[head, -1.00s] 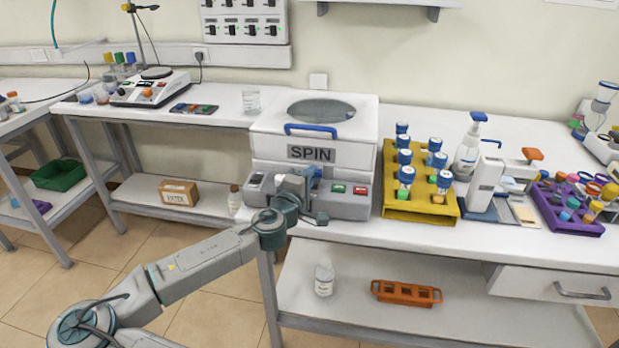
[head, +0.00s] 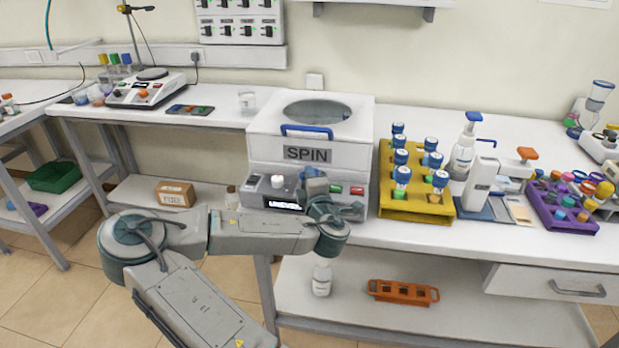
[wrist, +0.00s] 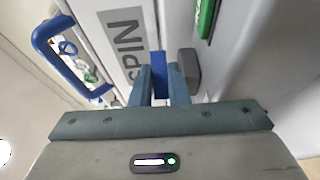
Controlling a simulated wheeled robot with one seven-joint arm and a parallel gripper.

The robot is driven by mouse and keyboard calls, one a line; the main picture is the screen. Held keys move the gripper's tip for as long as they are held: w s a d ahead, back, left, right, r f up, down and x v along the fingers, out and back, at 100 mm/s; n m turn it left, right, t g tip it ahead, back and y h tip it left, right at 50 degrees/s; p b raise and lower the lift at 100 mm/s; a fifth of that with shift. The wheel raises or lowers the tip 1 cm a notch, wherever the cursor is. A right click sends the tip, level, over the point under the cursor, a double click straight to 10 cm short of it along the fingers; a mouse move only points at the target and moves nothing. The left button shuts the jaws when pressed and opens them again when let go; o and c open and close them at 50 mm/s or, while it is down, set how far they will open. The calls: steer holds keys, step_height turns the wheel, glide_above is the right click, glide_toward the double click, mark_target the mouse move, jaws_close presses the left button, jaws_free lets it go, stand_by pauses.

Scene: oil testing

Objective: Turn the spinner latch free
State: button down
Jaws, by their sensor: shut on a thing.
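The spinner (head: 265,148) is a white box with a grey SPIN label and a blue lid handle (head: 307,131); its lid looks down. The blue latch (wrist: 160,70) is on its front, below the label, with a dark grey block beside it. My gripper (wrist: 160,85) has its two blue-grey fingers on either side of the latch, shut on it. In the head view my gripper (head: 313,182) is at the spinner's front panel and hides most of the latch.
The front panel has a pale knob (head: 277,181), a lit display (head: 284,205) with text too small to read surely, and green and red buttons at right. A yellow rack (head: 417,205) of blue-capped tubes stands close to the right. Below is a shelf with an orange rack (head: 403,292).

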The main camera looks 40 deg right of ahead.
steer(key=shift+y, duration=0.3)
steer(key=c, duration=1.4)
jaws_free()
steer(key=shift+v, duration=1.15)
steer(key=shift+s+a+f+b, duration=0.15)
steer(key=shift+f+b, duration=0.15)
steer(key=shift+b, duration=0.45)
steer(key=shift+a+b, duration=0.15)
steer(key=shift+b, duration=0.9)
steer(key=b, duration=0.3)
steer(key=shift+s+a+r, duration=0.1)
steer(key=shift+s+a, duration=0.1)
